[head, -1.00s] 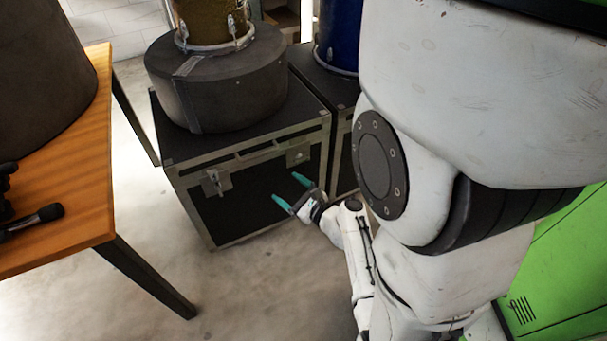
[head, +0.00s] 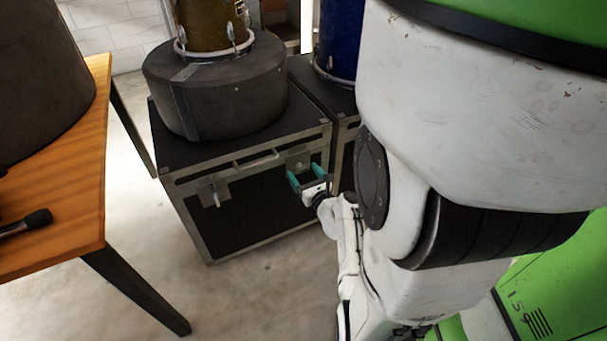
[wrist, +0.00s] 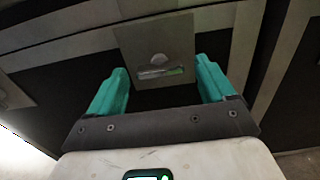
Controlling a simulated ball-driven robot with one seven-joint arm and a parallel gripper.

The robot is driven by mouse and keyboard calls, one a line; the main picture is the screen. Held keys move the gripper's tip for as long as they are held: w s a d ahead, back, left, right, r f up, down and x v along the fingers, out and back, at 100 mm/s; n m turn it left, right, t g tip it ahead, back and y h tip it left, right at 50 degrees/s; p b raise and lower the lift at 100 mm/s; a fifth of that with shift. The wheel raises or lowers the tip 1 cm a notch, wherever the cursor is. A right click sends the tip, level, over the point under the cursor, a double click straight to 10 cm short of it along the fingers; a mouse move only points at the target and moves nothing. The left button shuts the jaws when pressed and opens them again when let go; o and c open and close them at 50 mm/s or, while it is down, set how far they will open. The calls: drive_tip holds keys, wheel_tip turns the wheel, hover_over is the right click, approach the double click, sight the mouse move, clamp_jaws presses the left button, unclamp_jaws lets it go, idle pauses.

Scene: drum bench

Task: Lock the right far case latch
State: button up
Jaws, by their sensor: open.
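A black flight case (head: 250,205) with metal edging stands on the floor, its front face towards me. Two latches sit on its front: a left one (head: 213,192) and a right one (head: 299,163). In the wrist view the right latch is a metal plate (wrist: 157,48) with a round boss and a handle (wrist: 160,72) lying crosswise. My gripper (head: 304,177) is open just in front of the right latch. Its teal fingers (wrist: 160,85) stand to either side of the handle, and nothing is between them that I can see held. Whether they touch the case I cannot tell.
A round dark drum case (head: 215,90) with a gold drum (head: 210,25) on it rests on top of the flight case. A second case with a blue drum (head: 340,40) is close on the right. A wooden table (head: 70,175) stands at left. Floor in front is clear.

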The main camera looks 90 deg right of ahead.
drive_tip(key=shift+w+d, duration=0.15)
drive_tip(key=shift+d, duration=0.3)
drive_tip(key=c, duration=1.1)
